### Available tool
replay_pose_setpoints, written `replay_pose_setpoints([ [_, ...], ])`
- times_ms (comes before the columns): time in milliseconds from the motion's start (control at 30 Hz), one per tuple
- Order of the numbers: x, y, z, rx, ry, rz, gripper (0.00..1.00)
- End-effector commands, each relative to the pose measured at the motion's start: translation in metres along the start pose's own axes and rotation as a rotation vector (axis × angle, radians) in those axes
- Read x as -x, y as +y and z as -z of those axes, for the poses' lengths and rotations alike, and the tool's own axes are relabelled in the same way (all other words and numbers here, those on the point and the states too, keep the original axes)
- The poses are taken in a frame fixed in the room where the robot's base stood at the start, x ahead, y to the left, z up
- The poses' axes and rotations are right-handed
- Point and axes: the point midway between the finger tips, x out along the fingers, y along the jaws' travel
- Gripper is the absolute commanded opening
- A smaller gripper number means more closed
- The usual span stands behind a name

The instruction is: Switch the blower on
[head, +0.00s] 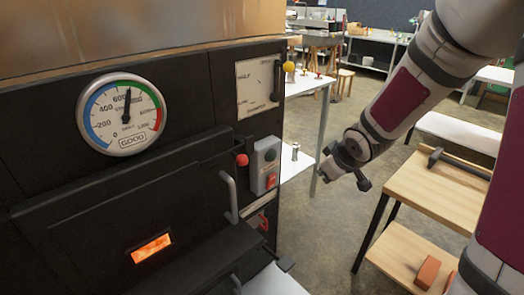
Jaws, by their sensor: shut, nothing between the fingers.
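A grey switch box (265,166) is fixed on the right part of the black evaporator front. It has a dark green button (270,155) at the top and a red switch (271,181) lower down. My gripper (328,171) hangs in the air to the right of the box, apart from it. It is shut and empty, though its fingertips are small and hard to make out. Nothing hides the front of the switch box.
A round gauge (125,114), a red-knobbed lever (242,160), a door handle (229,196) and a panel with a yellow knob (289,67) are on the evaporator. A wooden bench (440,185) with a hammer-like tool (462,163) stands right. Floor shows between them.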

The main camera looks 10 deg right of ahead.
Motion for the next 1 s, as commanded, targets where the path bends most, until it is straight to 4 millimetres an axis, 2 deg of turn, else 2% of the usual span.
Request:
replay_pose_setpoints([
  [33, -0.024, -0.003, -0.002, 0.003, 0.037, 0.033, 0.0],
  [200, -0.081, -0.018, 0.006, 0.01, 0.225, 0.134, 0.0],
  [400, -0.123, -0.037, 0.015, -0.049, 0.483, 0.244, 0.0],
  [533, -0.134, -0.045, 0.019, -0.101, 0.635, 0.288, 0.0],
  [700, -0.136, -0.047, 0.023, -0.148, 0.752, 0.312, 0.0],
  [867, -0.138, -0.049, 0.027, -0.156, 0.78, 0.316, 0.0],
  [1000, -0.147, -0.052, 0.035, -0.154, 0.779, 0.317, 0.0],
])
